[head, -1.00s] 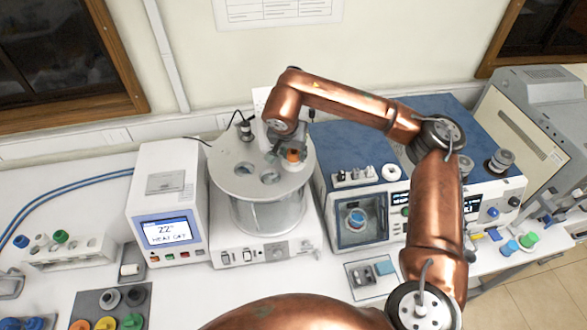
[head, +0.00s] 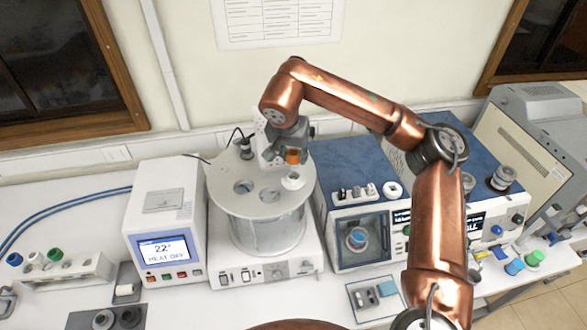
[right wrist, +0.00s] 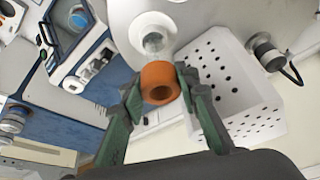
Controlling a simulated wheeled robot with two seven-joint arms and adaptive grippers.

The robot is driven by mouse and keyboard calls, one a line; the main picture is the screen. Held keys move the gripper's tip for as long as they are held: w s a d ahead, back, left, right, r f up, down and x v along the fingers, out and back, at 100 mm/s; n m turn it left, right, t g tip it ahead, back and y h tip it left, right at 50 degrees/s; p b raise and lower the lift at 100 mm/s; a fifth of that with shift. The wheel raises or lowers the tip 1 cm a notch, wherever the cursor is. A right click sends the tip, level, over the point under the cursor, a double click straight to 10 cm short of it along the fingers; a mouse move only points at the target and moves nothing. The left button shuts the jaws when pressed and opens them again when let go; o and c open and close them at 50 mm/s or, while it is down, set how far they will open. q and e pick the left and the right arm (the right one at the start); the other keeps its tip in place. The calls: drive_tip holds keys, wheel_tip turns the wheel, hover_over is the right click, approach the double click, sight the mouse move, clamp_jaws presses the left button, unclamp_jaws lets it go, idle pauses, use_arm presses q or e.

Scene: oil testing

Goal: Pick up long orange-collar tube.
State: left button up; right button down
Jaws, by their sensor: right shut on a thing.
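The orange-collar tube (head: 292,156) is at the right rear of the round bath lid (head: 255,208). In the head view its orange collar sits just above a white ring (head: 292,181) on the lid. My right gripper (head: 284,152) is shut on it from behind. In the right wrist view both fingers (right wrist: 158,90) close on the sides of the orange collar (right wrist: 158,70). A clear glass part shows just beyond the collar; I cannot tell how much of the tube is still inside the bath. My left gripper is not in view.
A heater with a display (head: 163,250) stands left of the bath. A blue-topped instrument (head: 352,160) stands close on the right. A perforated white plate (right wrist: 232,88) and a black-capped fitting (right wrist: 267,55) are near the gripper. A tube rack (head: 65,270) is at far left.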

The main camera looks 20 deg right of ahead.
wheel_tip(320, 180, up, 10)
drive_tip(key=shift+r+b, duration=0.15)
drive_tip(key=shift+b, duration=0.3)
wheel_tip(320, 180, up, 11)
drive_tip(key=p, duration=0.1)
drive_tip(key=shift+r, duration=0.15)
